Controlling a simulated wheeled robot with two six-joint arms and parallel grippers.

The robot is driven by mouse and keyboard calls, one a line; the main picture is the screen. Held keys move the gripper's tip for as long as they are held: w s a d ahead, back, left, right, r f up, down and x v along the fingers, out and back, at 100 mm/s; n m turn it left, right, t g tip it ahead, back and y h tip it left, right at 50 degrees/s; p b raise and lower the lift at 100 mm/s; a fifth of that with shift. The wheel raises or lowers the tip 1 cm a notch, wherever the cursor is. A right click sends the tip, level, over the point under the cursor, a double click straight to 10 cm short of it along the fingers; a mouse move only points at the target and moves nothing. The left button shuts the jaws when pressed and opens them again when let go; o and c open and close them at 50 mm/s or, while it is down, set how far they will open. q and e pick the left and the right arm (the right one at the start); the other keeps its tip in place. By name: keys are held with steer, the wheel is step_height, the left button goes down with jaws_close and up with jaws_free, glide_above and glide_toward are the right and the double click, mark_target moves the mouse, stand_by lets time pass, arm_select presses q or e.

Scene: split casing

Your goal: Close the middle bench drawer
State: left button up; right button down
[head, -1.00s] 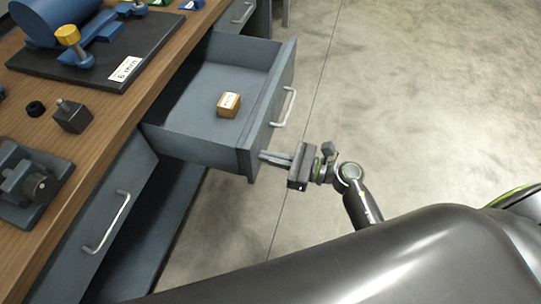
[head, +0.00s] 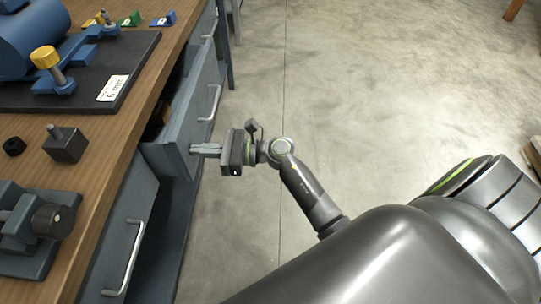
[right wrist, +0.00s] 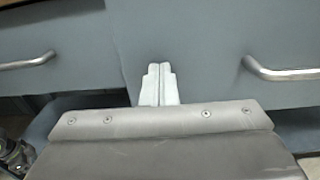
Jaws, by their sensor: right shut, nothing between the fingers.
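The middle bench drawer (head: 184,125) is grey-blue with a silver bar handle (head: 211,103). In the right wrist view the shut fingers (right wrist: 159,85) point at the grey front panel (right wrist: 200,45), between two handles; contact looks likely but I cannot be sure. My left gripper is not in view.
The wooden bench top (head: 100,140) carries a black mat (head: 120,58) with a blue device, a dark block (head: 65,143) and a clamp-like fixture (head: 40,225). A neighbouring front with a handle (head: 125,258) is nearer.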

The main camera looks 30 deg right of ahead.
mark_target(166, 148)
steer(key=b+x, duration=0.1)
steer(key=x, duration=0.7)
steer(key=shift+w+a, duration=0.35)
steer(key=shift+a, duration=0.05)
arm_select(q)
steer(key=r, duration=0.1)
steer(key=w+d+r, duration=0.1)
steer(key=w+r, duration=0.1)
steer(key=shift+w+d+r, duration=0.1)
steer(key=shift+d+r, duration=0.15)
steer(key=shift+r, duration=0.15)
arm_select(e)
steer(key=shift+r, duration=0.15)
steer(key=shift+r, duration=0.1)
